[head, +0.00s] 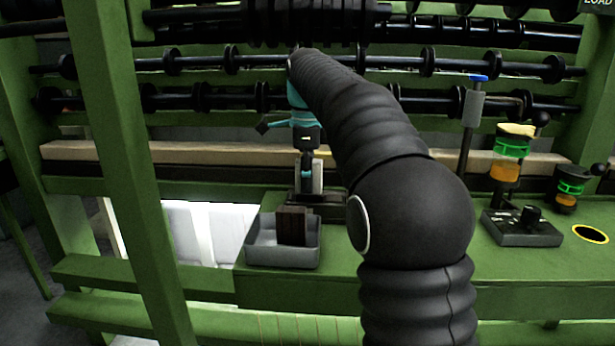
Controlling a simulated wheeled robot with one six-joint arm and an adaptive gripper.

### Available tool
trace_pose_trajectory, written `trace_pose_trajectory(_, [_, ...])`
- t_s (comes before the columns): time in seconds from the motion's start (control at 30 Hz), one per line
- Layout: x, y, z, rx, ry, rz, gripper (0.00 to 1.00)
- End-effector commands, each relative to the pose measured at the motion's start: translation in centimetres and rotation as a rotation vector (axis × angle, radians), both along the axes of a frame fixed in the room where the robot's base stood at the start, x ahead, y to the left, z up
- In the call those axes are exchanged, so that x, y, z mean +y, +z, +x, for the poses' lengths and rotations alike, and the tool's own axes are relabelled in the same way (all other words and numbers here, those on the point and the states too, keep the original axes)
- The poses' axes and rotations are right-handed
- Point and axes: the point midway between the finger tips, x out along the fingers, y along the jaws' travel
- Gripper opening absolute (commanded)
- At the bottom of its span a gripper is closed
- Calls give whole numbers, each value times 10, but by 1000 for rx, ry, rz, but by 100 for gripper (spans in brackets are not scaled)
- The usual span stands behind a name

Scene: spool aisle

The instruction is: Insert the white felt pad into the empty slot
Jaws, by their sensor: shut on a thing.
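My gripper (306,174) points down above the green bench, beyond the grey tray, with its teal and black wrist above it. It is shut on a small pale upright piece, which looks like the white felt pad (318,178). The pad is partly hidden by the fingers. Directly below is a low dark holder (330,198) on the bench. Its slots are too small and too hidden to make out, and I cannot tell whether the pad touches it or is inside a slot.
A grey tray (257,254) with dark brown upright blocks (292,226) stands at the bench's front left. A grey switch box (521,228), a green-and-orange stack light (508,160) and a yellow-ringed hole (590,234) are at right. Green posts and black spool rods (190,98) surround the bench.

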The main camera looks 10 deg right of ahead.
Motion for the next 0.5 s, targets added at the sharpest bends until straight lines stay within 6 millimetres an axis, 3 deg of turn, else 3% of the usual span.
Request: trace_pose_trajectory(0.5, [0, -5, 0, -1, 0, 0, 0])
